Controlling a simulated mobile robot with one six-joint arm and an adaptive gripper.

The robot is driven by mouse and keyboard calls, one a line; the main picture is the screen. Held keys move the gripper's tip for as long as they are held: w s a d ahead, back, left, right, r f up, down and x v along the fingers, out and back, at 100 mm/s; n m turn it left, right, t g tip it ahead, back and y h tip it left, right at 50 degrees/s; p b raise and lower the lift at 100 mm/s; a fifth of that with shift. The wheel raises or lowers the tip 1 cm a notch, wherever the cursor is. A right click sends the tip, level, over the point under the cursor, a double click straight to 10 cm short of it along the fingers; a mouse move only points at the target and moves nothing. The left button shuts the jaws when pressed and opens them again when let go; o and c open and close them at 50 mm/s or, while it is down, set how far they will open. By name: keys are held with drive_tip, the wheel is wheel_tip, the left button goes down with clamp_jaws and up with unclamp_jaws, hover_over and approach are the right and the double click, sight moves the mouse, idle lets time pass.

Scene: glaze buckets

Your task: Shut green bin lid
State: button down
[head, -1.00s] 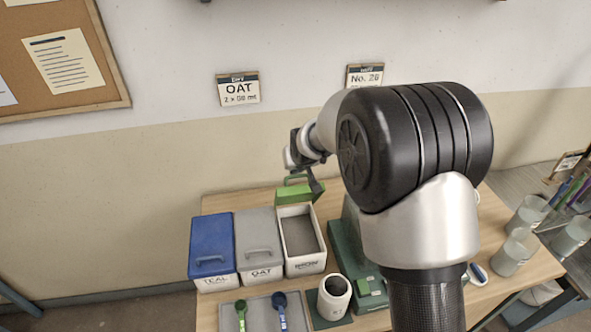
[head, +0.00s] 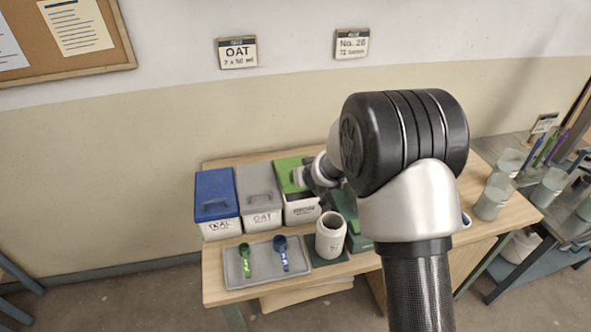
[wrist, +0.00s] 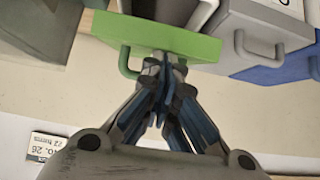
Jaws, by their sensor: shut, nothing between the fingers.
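The grey-lidded OAT bin (head: 260,192) and blue-lidded TEAL bin (head: 214,193) stand close on the left. A grey tray (head: 263,272) with scoops and a white jar (head: 330,236) are in front. Glass jars (head: 494,196) stand at the right.

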drive_tip(key=shift+s+d+f+b, duration=0.1)
drive_tip(key=shift+s+f+b, duration=0.15)
drive_tip(key=shift+f+b, duration=0.5)
drive_tip(key=shift+s+d+f+b, duration=0.2)
drive_tip(key=shift+f+b, duration=0.1)
drive_tip(key=shift+f, duration=0.7)
drive_tip(key=shift+s+d+f+b, duration=0.1)
drive_tip(key=shift+s+f+b, duration=0.15)
drive_tip(key=shift+f+b, duration=0.5)
